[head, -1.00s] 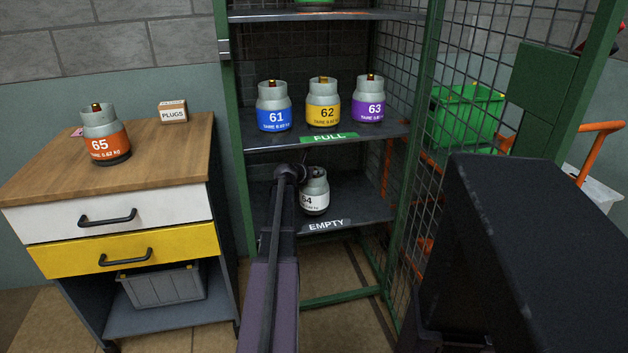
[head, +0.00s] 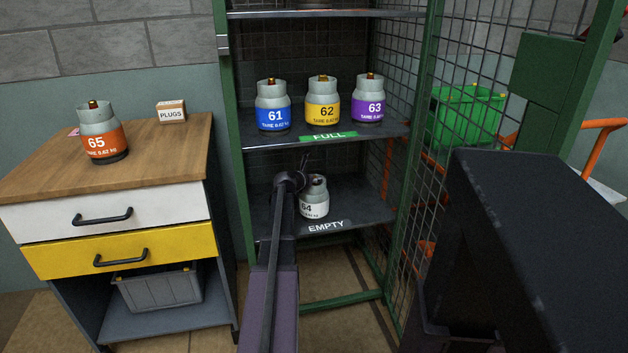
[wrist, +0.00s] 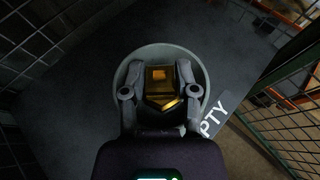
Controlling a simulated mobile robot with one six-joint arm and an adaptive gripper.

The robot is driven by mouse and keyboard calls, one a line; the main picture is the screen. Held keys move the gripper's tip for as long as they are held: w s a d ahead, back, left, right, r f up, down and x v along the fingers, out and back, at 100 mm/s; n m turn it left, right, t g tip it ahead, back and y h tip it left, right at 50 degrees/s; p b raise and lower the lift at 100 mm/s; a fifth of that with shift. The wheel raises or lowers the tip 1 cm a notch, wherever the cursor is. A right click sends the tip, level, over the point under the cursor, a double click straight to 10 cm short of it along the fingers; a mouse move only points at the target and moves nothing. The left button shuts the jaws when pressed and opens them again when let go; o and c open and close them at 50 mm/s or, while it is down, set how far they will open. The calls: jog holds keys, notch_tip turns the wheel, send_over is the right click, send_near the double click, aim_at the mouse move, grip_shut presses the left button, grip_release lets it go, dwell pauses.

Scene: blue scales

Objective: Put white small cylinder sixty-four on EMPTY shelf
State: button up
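The white-labelled small cylinder 64 (head: 314,204) is upright on, or just above, the lower shelf (head: 360,210), behind the EMPTY label (head: 326,227). My gripper (head: 302,181) reaches into its collar from the left. In the wrist view my gripper (wrist: 160,78) has its two fingers inside the round grey collar (wrist: 202,72), one on each side of the brass valve (wrist: 160,88). They appear shut on the valve. The cylinder's underside and its contact with the shelf are hard to make out.
Cylinders 61 (head: 273,115), 62 (head: 322,112) and 63 (head: 368,108) stand on the FULL shelf above. Cylinder 65 (head: 102,142) and a PLUGS box (head: 171,111) are on the cabinet (head: 165,155). Mesh (head: 425,190) closes the right side. The EMPTY shelf has bare room to the right.

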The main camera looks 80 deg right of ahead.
jog(key=shift+o, duration=1)
jog(key=shift+r, duration=0.2)
jog(key=p+v, duration=0.4)
jog(key=v, duration=0.8)
jog(key=shift+p, duration=0.4)
jog(key=shift+s, duration=0.15)
